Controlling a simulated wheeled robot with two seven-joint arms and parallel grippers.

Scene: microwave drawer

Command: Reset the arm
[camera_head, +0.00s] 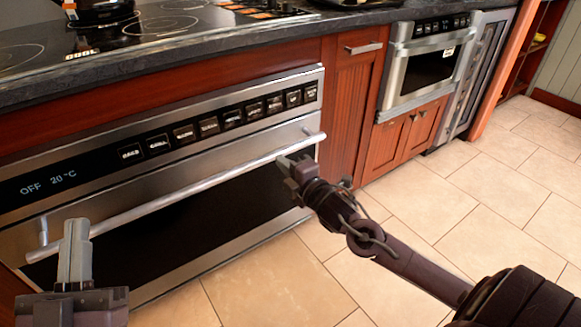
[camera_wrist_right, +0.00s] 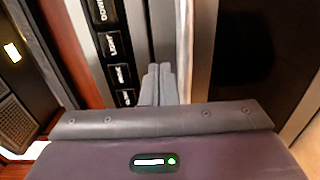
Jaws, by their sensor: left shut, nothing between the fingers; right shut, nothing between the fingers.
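My left gripper (camera_head: 75,250) is at the lower left of the head view, shut and empty, in front of the left end of the oven handle. My right arm comes in from the lower right. Its gripper (camera_head: 289,165) is near the right end of the oven handle (camera_head: 200,178); I cannot tell whether it touches it. In the right wrist view my right gripper (camera_wrist_right: 158,82) has its fingers together with nothing between them, close to the oven's button panel (camera_wrist_right: 115,50). The oven door (camera_head: 190,215) is closed.
A cooktop (camera_head: 140,28) lies on the dark counter (camera_head: 200,48) above the oven. A microwave drawer (camera_head: 428,65), closed, is in the cabinets to the right. The tiled floor (camera_head: 450,200) in front of the cabinets is clear.

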